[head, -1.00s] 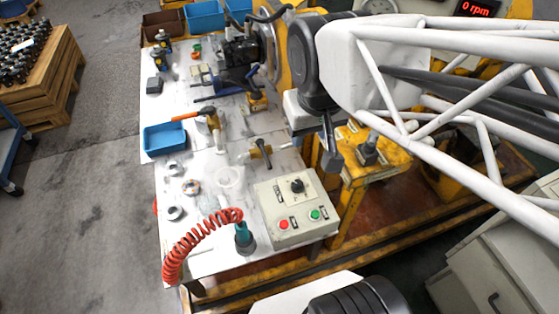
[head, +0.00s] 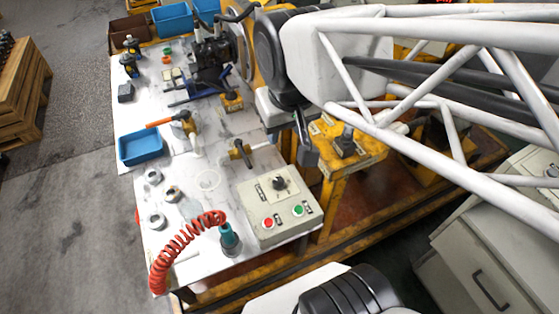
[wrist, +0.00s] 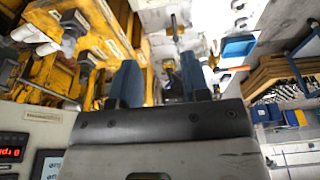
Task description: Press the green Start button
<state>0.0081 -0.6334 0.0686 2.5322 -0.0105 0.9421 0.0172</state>
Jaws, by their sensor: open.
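The green Start button (head: 298,210) is a small round button at the front right of a beige control box (head: 254,198) on the white workbench. A red button (head: 267,222) is left of it and a black rotary knob (head: 279,183) behind it. My gripper (head: 307,158) hangs above and behind the box in the head view, apart from the green button. In the wrist view, the two blue-grey fingers of my gripper (wrist: 160,82) stand apart with nothing between them. I cannot make out the green button in the wrist view.
A coiled red hose (head: 184,246) with a teal nozzle (head: 229,236) stands left of the box. A yellow stand (head: 350,158) is at its right. A hammer (head: 168,121), a blue tray (head: 140,147) and metal rings lie further left. Air above the box is free.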

